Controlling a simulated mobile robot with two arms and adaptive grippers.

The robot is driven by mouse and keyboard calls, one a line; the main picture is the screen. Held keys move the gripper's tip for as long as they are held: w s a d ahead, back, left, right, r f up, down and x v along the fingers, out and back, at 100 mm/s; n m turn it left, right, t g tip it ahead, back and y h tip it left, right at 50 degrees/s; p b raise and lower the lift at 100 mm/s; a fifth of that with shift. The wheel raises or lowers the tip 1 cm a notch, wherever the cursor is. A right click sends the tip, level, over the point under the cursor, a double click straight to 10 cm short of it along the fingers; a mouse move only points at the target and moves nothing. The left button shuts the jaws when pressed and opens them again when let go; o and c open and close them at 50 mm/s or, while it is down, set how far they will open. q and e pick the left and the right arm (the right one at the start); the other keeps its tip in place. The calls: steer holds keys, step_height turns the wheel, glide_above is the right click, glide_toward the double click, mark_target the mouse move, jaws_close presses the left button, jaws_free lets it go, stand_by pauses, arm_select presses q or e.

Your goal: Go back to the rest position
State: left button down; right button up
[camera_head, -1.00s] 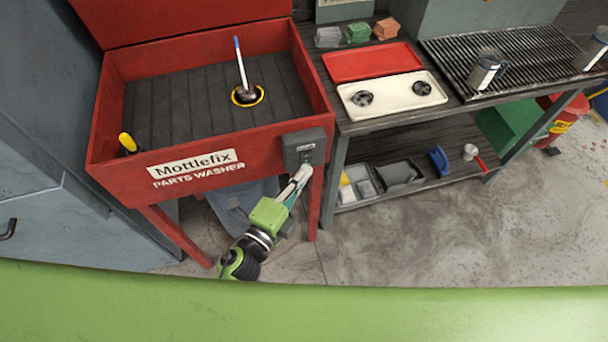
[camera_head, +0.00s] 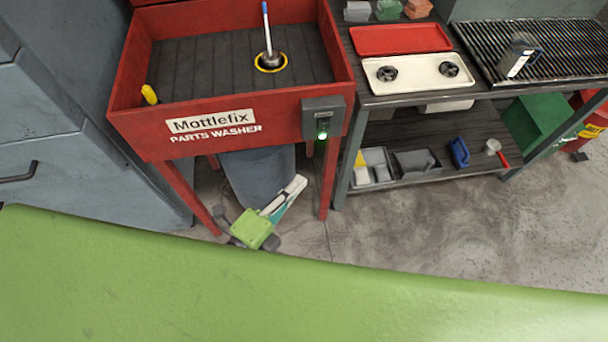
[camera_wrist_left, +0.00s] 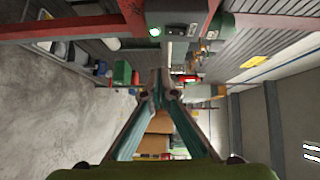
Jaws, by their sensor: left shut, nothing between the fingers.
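My left gripper (camera_head: 297,187) is in front of the red parts washer (camera_head: 150,133), low beside its right front leg. Its fingers are shut and empty. In the left wrist view the fingertips (camera_wrist_left: 159,78) meet in the middle of the picture. The washer's grey switch box (camera_head: 323,118) shows a lit green light and is above and apart from the gripper; it also shows in the left wrist view (camera_wrist_left: 176,25). My right gripper is not in view.
A workbench (camera_head: 400,101) stands right of the washer, with a red tray (camera_head: 400,39) and a cream tray (camera_head: 420,73) on top and bins (camera_head: 376,165) on its shelf. A grey cabinet (camera_head: 50,100) is at the left. Floor in front is open.

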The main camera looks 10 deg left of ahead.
arm_select(q)
steer(key=shift+s, duration=0.15)
steer(key=shift+f, duration=0.1)
stand_by(0.4)
steer(key=s+a+f+n+g+y, duration=0.2)
steer(key=s+a+f+n, duration=0.15)
steer(key=f, duration=0.75)
steer(key=s+a+f+n+g+y, duration=0.2)
steer(key=f+n, duration=0.3)
steer(key=f, duration=0.6)
steer(key=s+a+f+n+g+y, duration=0.2)
steer(key=s+a+f+n+g, duration=0.15)
steer(key=f, duration=0.75)
steer(key=s+a+f+n+g+y, duration=0.1)
steer(key=s+a+f+n+g, duration=0.2)
steer(key=s+f, duration=0.4)
steer(key=s+a+f+n+g, duration=0.4)
steer(key=s+f, duration=0.3)
steer(key=s, duration=0.7)
steer(key=shift+s+f+n+y, duration=0.15)
steer(key=shift+s+n+y, duration=0.2)
steer(key=shift+n, duration=0.35)
